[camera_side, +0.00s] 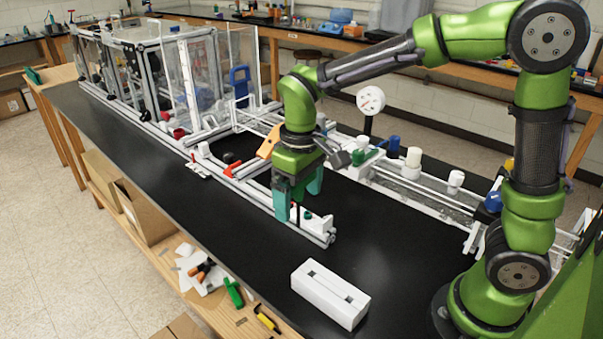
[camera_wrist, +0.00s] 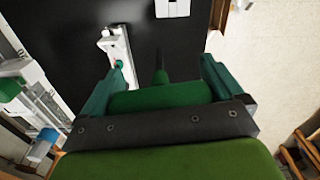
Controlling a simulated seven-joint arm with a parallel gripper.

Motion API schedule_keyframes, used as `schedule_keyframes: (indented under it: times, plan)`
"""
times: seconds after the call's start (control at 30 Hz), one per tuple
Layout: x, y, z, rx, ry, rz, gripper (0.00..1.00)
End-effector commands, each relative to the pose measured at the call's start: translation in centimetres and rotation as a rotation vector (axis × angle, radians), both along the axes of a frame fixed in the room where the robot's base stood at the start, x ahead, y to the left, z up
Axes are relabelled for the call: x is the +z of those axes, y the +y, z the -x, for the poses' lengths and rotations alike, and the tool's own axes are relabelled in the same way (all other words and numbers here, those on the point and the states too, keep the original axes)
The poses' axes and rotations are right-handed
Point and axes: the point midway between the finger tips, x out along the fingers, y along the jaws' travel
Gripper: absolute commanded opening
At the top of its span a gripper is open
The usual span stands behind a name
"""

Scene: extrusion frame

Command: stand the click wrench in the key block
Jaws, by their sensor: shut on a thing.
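My gripper (camera_side: 298,194) hangs over the near end of the aluminium frame, its teal fingers pointing down. In the wrist view, my gripper (camera_wrist: 158,82) is shut on the click wrench (camera_wrist: 160,95), whose thick green part lies across between the fingers. A dark shaft sticks out from its middle, and a short dark piece of it shows below the fingers in the side view. The white key block (camera_side: 330,293) stands apart on the black bench top, in front and to the right of the gripper, with a dark slot on top. Part of it shows at the wrist view's top edge (camera_wrist: 172,9).
The frame's near rail (camera_side: 318,236) carries small white parts close below my gripper. A longer rail assembly with white and blue knobs (camera_side: 412,160) runs behind. Loose tools and papers (camera_side: 205,270) lie on a lower shelf. The black bench around the key block is clear.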

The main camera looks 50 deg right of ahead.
Motion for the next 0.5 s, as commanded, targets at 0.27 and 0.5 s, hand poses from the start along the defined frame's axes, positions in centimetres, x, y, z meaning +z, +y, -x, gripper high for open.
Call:
schedule_keyframes:
  times: [0.27,0.5]
  plan:
    - [-2.0,2.8,6.0,-0.07,0.017,0.011,0.52]
    - [-2.2,2.7,5.9,-0.119,0.013,0.011,0.52]
